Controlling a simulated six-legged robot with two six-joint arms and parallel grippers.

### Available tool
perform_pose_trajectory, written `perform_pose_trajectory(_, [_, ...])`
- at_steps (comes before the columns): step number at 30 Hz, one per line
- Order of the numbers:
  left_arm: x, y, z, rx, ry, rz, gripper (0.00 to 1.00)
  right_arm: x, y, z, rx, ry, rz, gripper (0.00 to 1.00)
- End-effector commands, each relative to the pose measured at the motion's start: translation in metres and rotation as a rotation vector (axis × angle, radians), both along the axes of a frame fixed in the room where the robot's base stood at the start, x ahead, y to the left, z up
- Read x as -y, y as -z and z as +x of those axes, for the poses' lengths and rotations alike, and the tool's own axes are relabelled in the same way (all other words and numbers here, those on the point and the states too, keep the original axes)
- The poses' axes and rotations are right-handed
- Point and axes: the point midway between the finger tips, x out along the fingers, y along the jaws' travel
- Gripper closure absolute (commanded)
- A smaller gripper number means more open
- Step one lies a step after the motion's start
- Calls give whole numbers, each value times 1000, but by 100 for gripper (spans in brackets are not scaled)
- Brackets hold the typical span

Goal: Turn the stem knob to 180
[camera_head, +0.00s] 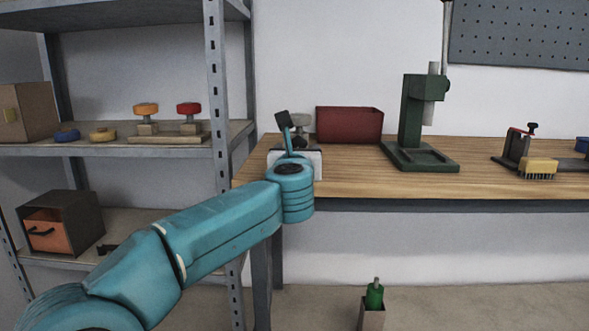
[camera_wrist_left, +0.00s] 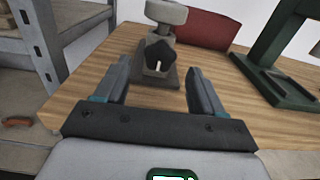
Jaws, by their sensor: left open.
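A fixture (camera_wrist_left: 168,75) with a grey base stands on the wooden bench. A dark, star-shaped knob (camera_wrist_left: 157,51) with a white mark on its lower side faces my left wrist camera. A pale grey round knob (camera_wrist_left: 166,12) sits on top; in the head view it (camera_head: 300,120) shows just behind my gripper. I cannot tell for certain which is the stem knob. My left gripper (camera_wrist_left: 159,72) is open, its fingers to either side of the dark knob and nearer the camera, with gaps showing. Its far side is hidden. My right gripper is out of view.
A dark red bin (camera_head: 349,124) stands behind the fixture. A green press (camera_head: 410,115) stands to the right, with a yellow brush (camera_head: 538,168) farther along. A metal shelf post (camera_head: 217,120) rises left of the bench. The bench between bin and press is clear.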

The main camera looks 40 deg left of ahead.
Motion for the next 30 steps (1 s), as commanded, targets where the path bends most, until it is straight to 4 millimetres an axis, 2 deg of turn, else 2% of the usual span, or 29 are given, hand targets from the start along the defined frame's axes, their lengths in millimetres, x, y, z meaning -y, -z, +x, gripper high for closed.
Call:
perform_pose_trajectory(1, [8, 0, -13, 2, 4, 0, 31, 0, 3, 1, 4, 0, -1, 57])
perform_pose_trajectory(6, [32, -2, -52, 2, 5, 0, 31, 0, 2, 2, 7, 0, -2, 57])
perform_pose_trajectory(13, [56, -1, -91, 1, 2, 1, 31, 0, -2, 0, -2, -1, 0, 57])
perform_pose_trajectory(19, [64, 0, -104, 0, 1, 0, 31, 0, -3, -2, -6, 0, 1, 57])
perform_pose_trajectory(30, [64, 0, -104, 0, 0, 0, 31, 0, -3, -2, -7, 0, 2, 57])
